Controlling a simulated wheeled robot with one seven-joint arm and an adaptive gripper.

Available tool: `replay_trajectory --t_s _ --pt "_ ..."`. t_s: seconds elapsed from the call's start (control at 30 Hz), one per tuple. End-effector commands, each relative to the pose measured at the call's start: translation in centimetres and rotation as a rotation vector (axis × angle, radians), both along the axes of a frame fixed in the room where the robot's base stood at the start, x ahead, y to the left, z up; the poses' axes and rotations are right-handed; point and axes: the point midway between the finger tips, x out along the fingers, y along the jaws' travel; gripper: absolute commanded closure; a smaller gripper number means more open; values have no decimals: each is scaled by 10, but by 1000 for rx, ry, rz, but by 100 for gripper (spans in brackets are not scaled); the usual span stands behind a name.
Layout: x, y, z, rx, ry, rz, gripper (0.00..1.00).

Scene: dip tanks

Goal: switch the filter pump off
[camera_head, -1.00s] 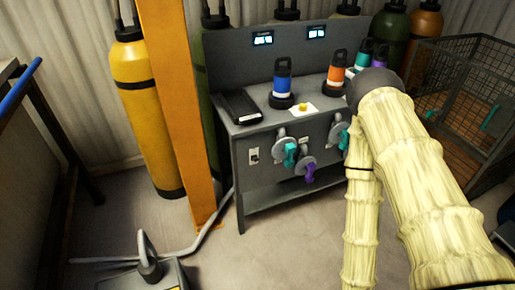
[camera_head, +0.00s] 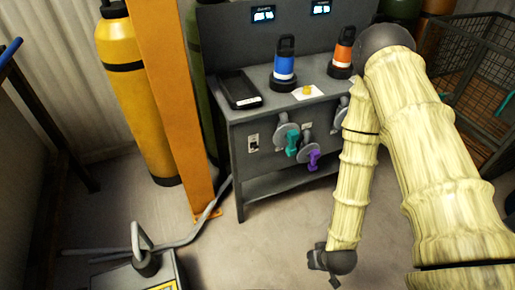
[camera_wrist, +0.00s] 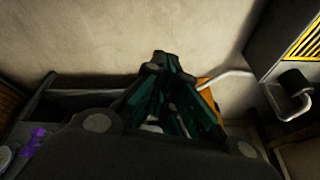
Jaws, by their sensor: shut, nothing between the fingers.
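A rocker-like switch (camera_head: 253,143) on a pale plate sits on the left of the grey bench's front panel. A grey box with an upright looped handle (camera_head: 143,258) stands on the floor at lower left; a grey hose (camera_head: 190,245) runs from near it towards the bench. I cannot tell which of these belongs to the filter pump. My gripper (camera_head: 322,262) hangs low in front of the bench, right of the switch and apart from it. In the wrist view its dark green fingers (camera_wrist: 160,70) are shut and empty. The box shows at upper right there (camera_wrist: 280,45).
Teal (camera_head: 291,142) and purple (camera_head: 313,158) valve handles stick out of the bench front (camera_head: 238,185). Blue (camera_head: 285,65) and orange (camera_head: 343,50) canisters stand on top. An orange post (camera_head: 172,110) rises left of the bench. Floor between box and gripper is clear.

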Motion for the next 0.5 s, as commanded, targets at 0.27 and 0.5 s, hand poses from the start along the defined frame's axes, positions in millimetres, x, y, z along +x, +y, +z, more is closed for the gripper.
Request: replay_trajectory --t_s 0.27,0.5 --pt "191 74 30 102 -533 135 100" --pt "291 124 107 161 -906 208 100"
